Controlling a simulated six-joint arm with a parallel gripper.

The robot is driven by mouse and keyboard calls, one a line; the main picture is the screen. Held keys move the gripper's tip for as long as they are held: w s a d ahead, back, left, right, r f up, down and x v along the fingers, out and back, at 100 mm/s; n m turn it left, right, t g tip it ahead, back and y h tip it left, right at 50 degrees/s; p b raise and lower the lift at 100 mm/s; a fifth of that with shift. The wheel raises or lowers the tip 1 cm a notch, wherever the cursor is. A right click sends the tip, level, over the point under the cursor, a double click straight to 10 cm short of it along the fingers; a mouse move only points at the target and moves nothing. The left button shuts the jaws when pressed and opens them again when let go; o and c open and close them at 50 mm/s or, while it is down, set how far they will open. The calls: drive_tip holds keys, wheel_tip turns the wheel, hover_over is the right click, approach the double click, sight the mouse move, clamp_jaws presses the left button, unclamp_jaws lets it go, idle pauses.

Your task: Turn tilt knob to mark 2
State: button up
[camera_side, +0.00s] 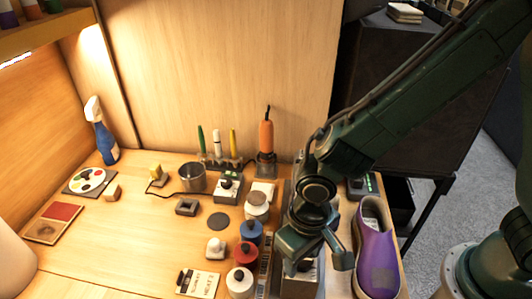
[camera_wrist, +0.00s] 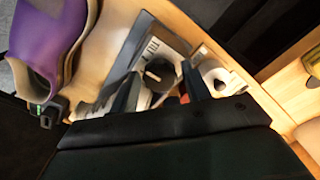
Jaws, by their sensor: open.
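A round black knob (camera_wrist: 158,72) with a pale pointer line sits on a grey panel (camera_wrist: 166,38) with printed marks, in the wrist view. I take it for the tilt knob; the mark numbers are too small to read. My gripper (camera_wrist: 162,82) is open, with one finger on each side of the knob; I cannot tell whether either touches it. In the side view my gripper (camera_side: 314,260) points down over a pale box-like unit (camera_side: 305,286) beside the shoe, and the arm hides the knob.
A purple sneaker (camera_side: 376,250) stands close to the right of my gripper; it also shows in the wrist view (camera_wrist: 42,40). Bottles with red (camera_side: 245,254) and blue (camera_side: 251,233) caps stand close to the left. A device with a black knob (camera_side: 228,184) stands further back.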

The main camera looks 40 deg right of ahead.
drive_tip(key=shift+r, duration=0.1)
drive_tip(key=shift+r, duration=2.4)
drive_tip(key=shift+w+d+r, duration=0.15)
drive_tip(key=shift+d+r, duration=0.25)
drive_tip(key=shift+r, duration=0.05)
drive_tip(key=d+r+t+y, duration=0.1)
drive_tip(key=d+r+t, duration=0.2)
drive_tip(key=d+r, duration=0.9)
drive_tip(key=s+d+r+t+h, duration=0.1)
drive_tip(key=s+d+r, duration=0.3)
drive_tip(key=s+d, duration=0.4)
drive_tip(key=d+t, duration=0.1)
drive_tip(key=d, duration=0.1)
drive_tip(key=shift+s+d+r+m+t, duration=0.2)
drive_tip(key=shift+s+d+m+t, duration=0.1)
